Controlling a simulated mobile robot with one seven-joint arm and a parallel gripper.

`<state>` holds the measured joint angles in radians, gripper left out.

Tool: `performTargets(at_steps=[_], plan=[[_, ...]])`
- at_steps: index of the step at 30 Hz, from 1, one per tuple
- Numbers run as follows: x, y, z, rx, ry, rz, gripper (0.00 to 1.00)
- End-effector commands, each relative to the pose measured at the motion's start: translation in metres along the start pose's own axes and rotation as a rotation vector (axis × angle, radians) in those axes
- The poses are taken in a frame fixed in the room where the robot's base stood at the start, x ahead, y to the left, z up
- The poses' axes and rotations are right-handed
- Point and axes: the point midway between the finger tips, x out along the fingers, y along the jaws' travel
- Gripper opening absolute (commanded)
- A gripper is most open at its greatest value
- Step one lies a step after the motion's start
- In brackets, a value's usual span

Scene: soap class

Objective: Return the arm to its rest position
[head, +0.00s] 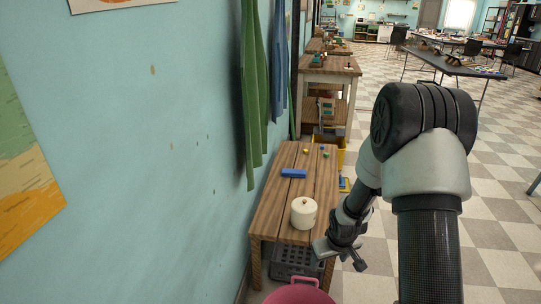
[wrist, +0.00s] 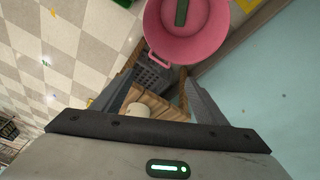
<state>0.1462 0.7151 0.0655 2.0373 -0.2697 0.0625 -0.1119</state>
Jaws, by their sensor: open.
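My gripper (head: 342,253) hangs at the near right corner of a low wooden bench, beside a white lidded pot. In the wrist view its two fingers (wrist: 158,85) are spread apart with nothing held between them. My arm reaches in from the right of the head view and bends down toward the bench. The white pot (head: 304,213) stands upright on the near end of the bench (head: 268,215). It also shows partly in the wrist view (wrist: 138,109), behind the gripper's body.
A pink tub (head: 300,293) stands in front of the bench; the wrist view shows a green object (wrist: 181,12) in it. A grey crate (head: 296,262) sits under the bench. A blue block (head: 293,173) lies on top. The wall is close on the left; tiled floor is open on the right.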

Motion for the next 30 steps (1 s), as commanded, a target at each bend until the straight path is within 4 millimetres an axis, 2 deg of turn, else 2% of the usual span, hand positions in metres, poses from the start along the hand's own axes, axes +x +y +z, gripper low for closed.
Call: performTargets(at_steps=[1,4,7,11,15,18,21,30], plan=[[-0.037,0.004,-0.012,0.01,0.016,0.022,0.66],[-0.1,0.008,-0.02,0.041,0.027,0.051,0.66],[-0.16,0.006,-0.019,0.075,0.041,0.072,0.66],[-0.233,-0.003,-0.006,0.121,0.064,0.087,0.66],[-0.3,-0.018,0.02,0.173,0.093,0.086,0.66],[-0.335,-0.031,0.042,0.204,0.11,0.076,0.66],[-0.359,-0.041,0.062,0.227,0.124,0.064,0.66],[-0.4,-0.068,0.11,0.269,0.159,0.024,0.66]])
